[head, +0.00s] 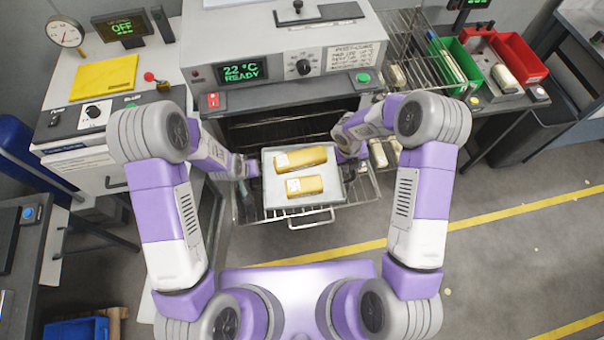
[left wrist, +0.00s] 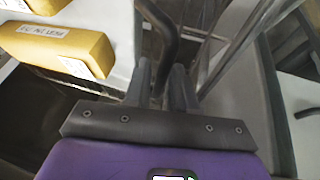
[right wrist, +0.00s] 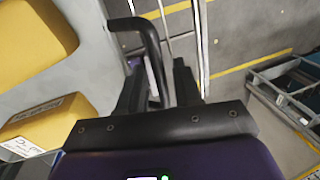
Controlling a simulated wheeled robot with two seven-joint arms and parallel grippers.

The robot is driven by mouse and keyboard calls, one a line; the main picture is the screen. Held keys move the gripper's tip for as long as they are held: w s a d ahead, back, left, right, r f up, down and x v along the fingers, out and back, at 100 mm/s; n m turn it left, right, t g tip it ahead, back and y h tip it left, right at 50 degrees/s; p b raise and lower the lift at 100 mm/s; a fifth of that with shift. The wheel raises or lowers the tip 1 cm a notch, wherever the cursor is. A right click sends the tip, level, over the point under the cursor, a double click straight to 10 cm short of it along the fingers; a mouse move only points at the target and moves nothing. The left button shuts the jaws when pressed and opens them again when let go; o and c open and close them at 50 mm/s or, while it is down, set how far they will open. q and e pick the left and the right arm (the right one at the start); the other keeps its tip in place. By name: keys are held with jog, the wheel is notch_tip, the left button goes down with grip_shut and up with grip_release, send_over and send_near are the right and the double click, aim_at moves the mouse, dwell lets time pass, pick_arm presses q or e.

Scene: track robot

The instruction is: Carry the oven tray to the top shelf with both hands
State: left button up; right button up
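The oven tray (head: 333,194) is a pale, flat metal tray with two yellow bars, a far one (head: 300,159) and a near one (head: 304,187), lying on it. It is level, over the pulled-out wire rack of the oven; I cannot tell if it touches the rack. My left gripper (head: 247,168) is at its left side, with a dark handle (left wrist: 166,40) between its close fingers (left wrist: 161,85). My right gripper (head: 350,155) is at its right side, partly hidden by my arm. Its fingers (right wrist: 158,85) are around the other dark handle (right wrist: 150,38).
The oven (head: 285,65) stands behind the tray, its display reading 22 °C READY. A wire rack (head: 410,45) and green (head: 455,65) and red (head: 518,58) bins are at the right. A yellow folder (head: 104,78) lies on the left bench.

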pick_arm(q)
jog(key=shift+w+d+f, duration=0.1)
jog(key=shift+w+f, duration=0.05)
jog(key=shift+f, duration=0.15)
pick_arm(e)
jog(key=shift+d+f, duration=0.1)
jog(key=shift+f, duration=0.2)
pick_arm(q)
jog(key=shift+c, duration=0.4)
pick_arm(e)
jog(key=shift+c, duration=0.5)
pick_arm(q)
jog(key=shift+c, duration=1.3)
pick_arm(e)
jog(key=shift+c, duration=1.3)
pick_arm(q)
grip_shut()
pick_arm(e)
grip_shut()
